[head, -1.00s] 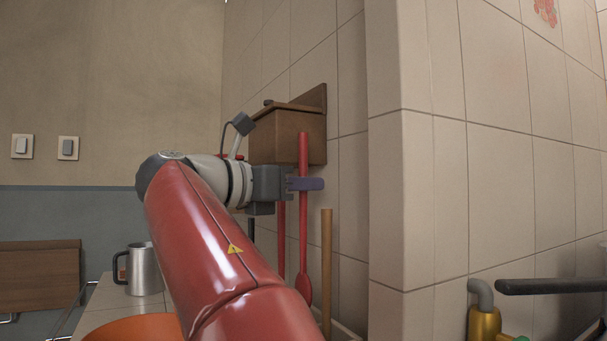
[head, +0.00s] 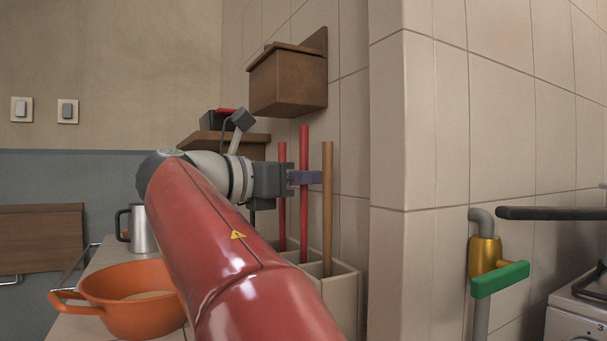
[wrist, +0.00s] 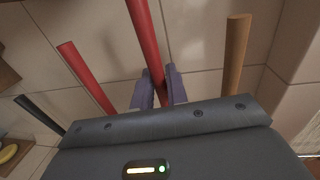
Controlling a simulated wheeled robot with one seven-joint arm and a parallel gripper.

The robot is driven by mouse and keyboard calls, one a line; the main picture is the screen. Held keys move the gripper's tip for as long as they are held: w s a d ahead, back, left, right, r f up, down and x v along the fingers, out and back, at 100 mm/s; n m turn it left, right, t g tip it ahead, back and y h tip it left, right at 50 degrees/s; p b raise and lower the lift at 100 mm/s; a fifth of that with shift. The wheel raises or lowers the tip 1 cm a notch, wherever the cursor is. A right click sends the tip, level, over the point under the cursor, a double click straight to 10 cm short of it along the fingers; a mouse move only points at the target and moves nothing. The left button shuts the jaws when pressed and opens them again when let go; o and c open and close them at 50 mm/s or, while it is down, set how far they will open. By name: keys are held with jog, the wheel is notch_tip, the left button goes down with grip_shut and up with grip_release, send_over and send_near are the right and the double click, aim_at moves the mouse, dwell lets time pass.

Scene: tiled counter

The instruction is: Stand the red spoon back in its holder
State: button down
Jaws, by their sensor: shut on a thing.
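My gripper (head: 305,178) is shut on the upright red spoon (head: 303,225), holding it by the handle. In the wrist view the spoon's handle (wrist: 143,30) runs between the two purple fingers (wrist: 159,88). The pale holder (head: 343,298) stands against the tiled wall. The spoon's lower end drops behind the holder's rim and its bowl is hidden; I cannot tell whether it touches the bottom. A second red handle (head: 282,205) stands to the left and a wooden handle (head: 327,220) to the right.
A black handle (wrist: 40,115) shows at left in the wrist view. A brown wall box (head: 288,85) hangs above, with a wooden shelf (head: 225,140) lower down. An orange pan (head: 140,310) and a metal mug (head: 145,230) stand on the counter at left. A tiled wall corner (head: 388,190) is to the right.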

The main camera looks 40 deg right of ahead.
jog(key=shift+f, duration=0.1)
jog(key=c, duration=1.3)
grip_release()
jog(key=a, duration=0.5)
jog(key=a+p, duration=0.1)
jog(key=a, duration=0.1)
jog(key=shift+w+a, duration=0.35)
jog(key=shift+a, duration=0.05)
